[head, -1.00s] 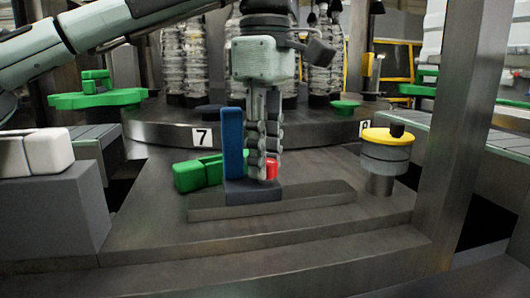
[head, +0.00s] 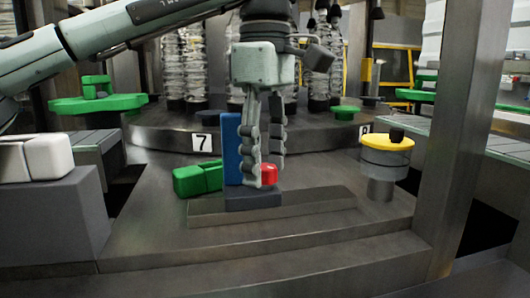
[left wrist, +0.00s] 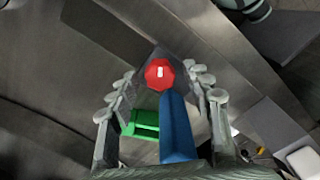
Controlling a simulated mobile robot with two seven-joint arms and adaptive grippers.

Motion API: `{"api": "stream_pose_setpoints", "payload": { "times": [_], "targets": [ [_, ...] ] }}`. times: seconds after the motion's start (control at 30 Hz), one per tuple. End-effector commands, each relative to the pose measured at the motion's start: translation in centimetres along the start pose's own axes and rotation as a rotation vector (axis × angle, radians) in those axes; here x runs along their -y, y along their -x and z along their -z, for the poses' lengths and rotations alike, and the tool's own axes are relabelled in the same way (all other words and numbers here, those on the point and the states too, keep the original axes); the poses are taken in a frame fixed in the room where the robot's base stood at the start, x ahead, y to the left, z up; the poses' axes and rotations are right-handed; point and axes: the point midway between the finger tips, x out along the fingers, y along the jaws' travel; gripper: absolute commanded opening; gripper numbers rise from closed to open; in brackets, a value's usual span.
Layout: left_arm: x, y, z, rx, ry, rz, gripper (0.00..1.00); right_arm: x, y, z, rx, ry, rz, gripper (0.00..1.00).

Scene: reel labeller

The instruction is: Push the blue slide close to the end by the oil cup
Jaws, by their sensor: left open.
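The blue slide (head: 232,160) is an upright blue plate on a dark block, seated on a flat grey rail (head: 315,203) left of the rail's middle in the head view. A red knob (head: 269,174) is beside the plate. The oil cup, seemingly the yellow-topped grey cylinder (head: 384,160), stands beyond the rail's right end. My left gripper (head: 264,172) points down at the slide, open, its fingers partly covering the plate. In the left wrist view, the blue plate (left wrist: 176,130) and red knob (left wrist: 160,73) show between the spread fingers. Contact cannot be told.
A green block (head: 197,178) lies just left of the slide. A round platform with a "7" label (head: 202,143) and clear bottles (head: 195,65) stands behind. A grey post (head: 450,140) rises at right. The rail right of the slide is clear.

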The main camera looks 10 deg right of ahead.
Motion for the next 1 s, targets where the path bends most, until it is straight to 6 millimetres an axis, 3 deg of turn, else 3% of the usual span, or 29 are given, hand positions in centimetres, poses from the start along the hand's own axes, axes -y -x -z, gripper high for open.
{"api": "stream_pose_setpoints", "payload": {
  "times": [0.17, 0.6, 0.8, 1.0],
  "targets": [
    [0.0, 1.5, 0.0, -0.001, 0.001, -0.002, 0.49, 0.0, 0.0, -0.1, 0.001, 0.0, 0.001, 0.4],
    [0.0, 10.2, 0.0, -0.005, 0.004, -0.004, 0.49, 0.0, -0.1, 0.0, 0.001, 0.0, 0.0, 0.4],
    [0.0, 11.8, 0.0, -0.002, 0.002, -0.001, 0.49, 0.0, -0.1, 0.0, 0.001, 0.0, 0.0, 0.4],
    [0.0, 12.0, 0.0, 0.0, -0.001, 0.0, 0.49, 0.0, -0.1, 0.0, 0.001, 0.0, 0.0, 0.4]
  ]
}}
